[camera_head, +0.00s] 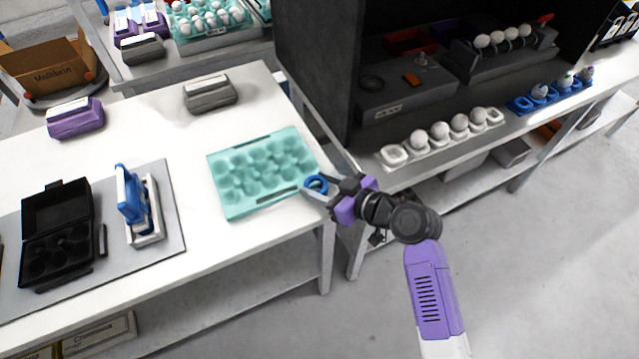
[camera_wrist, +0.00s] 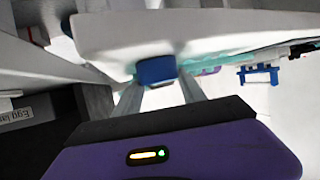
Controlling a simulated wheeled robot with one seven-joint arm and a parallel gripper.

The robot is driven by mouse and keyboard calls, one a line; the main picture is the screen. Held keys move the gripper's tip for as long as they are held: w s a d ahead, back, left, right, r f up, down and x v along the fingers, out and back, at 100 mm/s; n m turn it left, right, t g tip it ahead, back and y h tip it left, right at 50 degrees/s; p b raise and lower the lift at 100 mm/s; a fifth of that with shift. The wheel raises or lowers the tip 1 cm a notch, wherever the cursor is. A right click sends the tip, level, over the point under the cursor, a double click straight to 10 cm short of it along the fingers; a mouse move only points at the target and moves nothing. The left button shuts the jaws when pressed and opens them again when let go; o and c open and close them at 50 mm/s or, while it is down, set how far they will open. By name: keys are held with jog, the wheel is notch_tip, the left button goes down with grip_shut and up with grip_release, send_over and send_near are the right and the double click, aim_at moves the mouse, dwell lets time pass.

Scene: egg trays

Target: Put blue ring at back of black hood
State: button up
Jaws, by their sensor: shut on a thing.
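My gripper (camera_head: 318,188) is shut on the blue ring (camera_head: 316,184), near the right corner of the white table and beside the teal egg tray. In the wrist view the blue ring (camera_wrist: 156,70) sits between the fingertips, with the white table edge behind it. The black hood (camera_head: 325,62) stands on the bench at the upper right, open at the front. Its back inside is dark and partly hidden by the things in it.
The empty teal egg tray (camera_head: 222,200) lies on the white table (camera_head: 150,85). Inside the hood are a dark egg holder (camera_head: 470,68) with white eggs and a grey box (camera_head: 400,95). A white egg rack (camera_head: 393,156) and a blue egg rack (camera_head: 522,104) line the bench front. Open floor lies right.

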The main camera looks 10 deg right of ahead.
jog(key=shift+f, duration=0.2)
jog(key=o, duration=1.3)
jog(key=shift+r, duration=0.1)
jog(key=shift+o, duration=0.2)
jog(key=shift+r, duration=0.15)
jog(key=b+v, duration=0.1)
jog(key=v, duration=1.1)
